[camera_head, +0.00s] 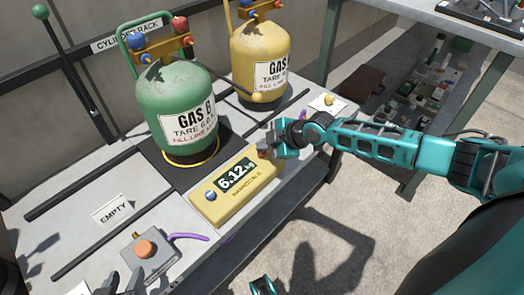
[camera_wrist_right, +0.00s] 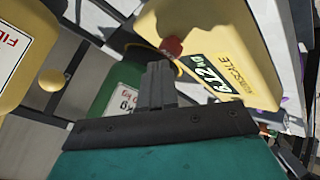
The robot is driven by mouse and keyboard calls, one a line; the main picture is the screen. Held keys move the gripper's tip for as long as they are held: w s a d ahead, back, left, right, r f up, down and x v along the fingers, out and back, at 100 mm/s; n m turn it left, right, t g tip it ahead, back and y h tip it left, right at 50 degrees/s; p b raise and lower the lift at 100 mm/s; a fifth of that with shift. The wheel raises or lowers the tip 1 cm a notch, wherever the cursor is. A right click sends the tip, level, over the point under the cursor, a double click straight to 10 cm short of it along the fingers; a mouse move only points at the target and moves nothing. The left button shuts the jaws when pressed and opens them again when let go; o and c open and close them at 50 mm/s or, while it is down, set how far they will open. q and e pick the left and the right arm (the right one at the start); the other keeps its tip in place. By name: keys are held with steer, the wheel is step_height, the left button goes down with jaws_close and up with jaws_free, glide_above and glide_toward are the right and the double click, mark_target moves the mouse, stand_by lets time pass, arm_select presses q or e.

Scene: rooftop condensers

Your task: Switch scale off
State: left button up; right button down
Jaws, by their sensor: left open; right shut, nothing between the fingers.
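The yellow scale (camera_head: 237,205) sits on the bench and its display (camera_head: 235,177) reads 6.12 kg. A blue button (camera_head: 210,196) is at its left end and a red button (camera_head: 263,153) at its right end; the red button also shows in the right wrist view (camera_wrist_right: 172,46). The green GAS B cylinder (camera_head: 176,95) stands on the black plate behind the scale. My right gripper (camera_head: 272,150) is shut and empty, its tips (camera_wrist_right: 160,66) close to the red button; I cannot tell whether they touch.
A yellow cylinder (camera_head: 260,55) stands behind right. A grey box with an orange button (camera_head: 146,249) and a purple cable (camera_head: 188,237) is at front left, near the EMPTY label (camera_head: 113,208). A second table (camera_head: 430,22) stands at the right.

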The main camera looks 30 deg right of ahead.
mark_target(265, 153)
arm_select(q)
steer(key=shift+f+b, duration=0.45)
arm_select(e)
steer(key=shift+f, duration=0.6)
arm_select(q)
steer(key=shift+r, duration=0.1)
arm_select(e)
steer(key=shift+r, duration=0.15)
arm_select(q)
steer(key=shift+r+p, duration=0.75)
steer(key=shift+p, duration=0.1)
arm_select(e)
steer(key=shift+r, duration=0.85)
step_height(265, 153, up, 5)
steer(key=p, duration=0.4)
steer(key=shift+r, duration=0.1)
arm_select(q)
step_height(265, 153, up, 4)
steer(key=shift+r, duration=0.2)
